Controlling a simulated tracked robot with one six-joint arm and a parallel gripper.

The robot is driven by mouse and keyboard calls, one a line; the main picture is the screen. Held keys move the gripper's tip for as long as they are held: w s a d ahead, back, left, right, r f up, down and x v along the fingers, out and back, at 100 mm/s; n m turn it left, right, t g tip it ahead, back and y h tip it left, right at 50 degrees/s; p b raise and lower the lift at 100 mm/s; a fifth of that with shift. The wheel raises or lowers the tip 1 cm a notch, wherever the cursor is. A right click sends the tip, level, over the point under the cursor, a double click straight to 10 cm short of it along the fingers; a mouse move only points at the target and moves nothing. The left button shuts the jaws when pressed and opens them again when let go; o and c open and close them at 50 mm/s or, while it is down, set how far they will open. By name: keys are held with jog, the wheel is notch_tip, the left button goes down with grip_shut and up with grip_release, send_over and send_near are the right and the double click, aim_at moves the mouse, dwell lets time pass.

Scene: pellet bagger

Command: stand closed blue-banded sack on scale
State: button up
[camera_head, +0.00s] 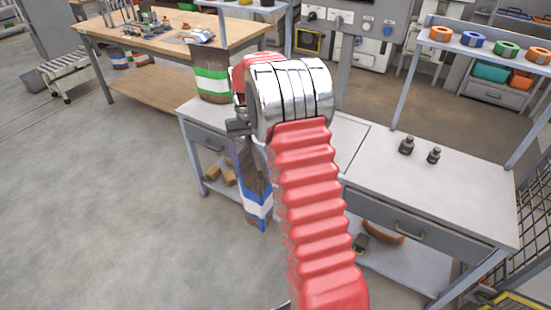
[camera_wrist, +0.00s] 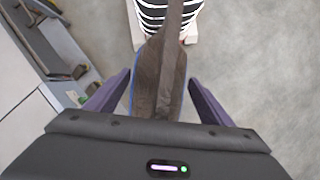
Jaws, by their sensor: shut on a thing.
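The blue-banded sack (camera_head: 256,190) is brown with blue and white bands. It hangs upright from my gripper (camera_head: 238,140) in front of the grey bench, clear of the bench top. In the wrist view my gripper (camera_wrist: 155,97) has its purple fingers on either side of the brown sack (camera_wrist: 158,80), whose top narrows to a closed, flattened edge. My arm hides part of the sack and the middle of the bench in the head view. I cannot clearly pick out the scale; a flat outlined panel (camera_head: 347,138) lies in the bench top right of my arm.
A green-banded sack (camera_head: 212,84) stands at the bench's left end. Two dark weights (camera_head: 407,145) (camera_head: 434,156) stand on the right part of the grey bench (camera_head: 450,190). A raised shelf (camera_head: 490,45) holds coloured rolls. Open floor (camera_head: 110,200) lies at left.

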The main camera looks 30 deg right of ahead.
jog(key=w+a+f+n+h, duration=0.1)
jog(key=a+n, duration=0.2)
jog(key=a, duration=1)
jog(key=shift+w+a+f, duration=0.2)
jog(key=shift+w+a, duration=0.15)
jog(key=shift+a, duration=0.05)
